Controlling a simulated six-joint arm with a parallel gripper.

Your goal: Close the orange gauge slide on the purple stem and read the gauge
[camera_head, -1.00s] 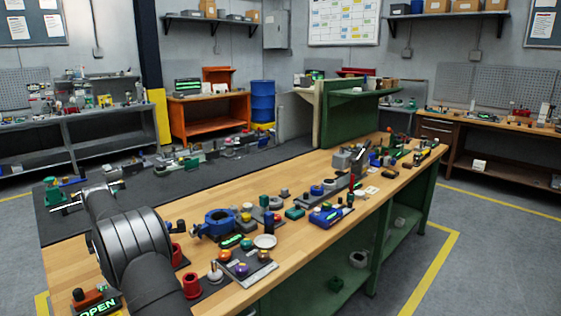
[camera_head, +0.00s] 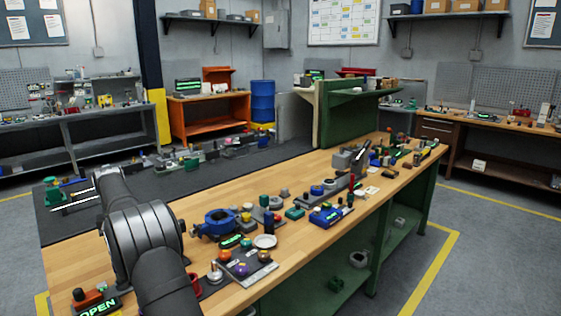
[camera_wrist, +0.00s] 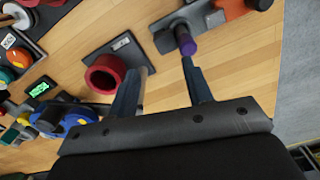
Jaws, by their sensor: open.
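In the wrist view the purple stem tip (camera_wrist: 188,47) tops a grey post on a grey base. Beside it is the orange gauge slide (camera_wrist: 236,9), cut by the top edge. In the head view the orange slide (camera_head: 94,297) lies at the bottom left, by a gauge display (camera_head: 99,307) reading OPEN in green. My gripper (camera_wrist: 164,68) is open and empty; its right fingertip appears just below the purple tip in the picture. I cannot tell whether they touch. My arm hides the gripper in the head view.
A red hollow cylinder (camera_wrist: 105,74) on a dark plate stands left of my gripper in the wrist view. A blue ring-shaped part (camera_head: 219,221) and a panel of coloured knobs (camera_head: 228,267) are further right on the bench. Bare wood (camera_head: 75,254) lies left of my arm.

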